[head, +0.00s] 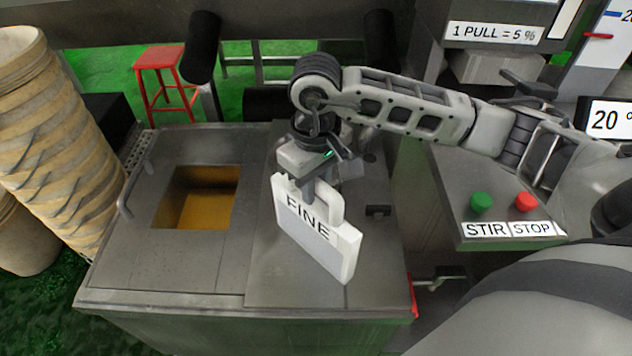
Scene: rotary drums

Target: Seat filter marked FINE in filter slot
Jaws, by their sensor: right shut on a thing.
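A white filter marked FINE (312,238) hangs tilted from my right gripper (314,188), which is shut on its handle. The filter is in front of the grey metal cabinet top. A square opening (205,198) with amber content or lining shows in the cabinet top to the left of the filter. A small dark slot-like fitting (378,211) lies on the top just right of the filter; I cannot tell if it is the filter slot. My left gripper is not in view.
A bar handle (135,190) stands at the cabinet's left side. A panel at the right carries a green STIR button (481,202) and a red STOP button (526,202). A red stool (162,80) stands behind.

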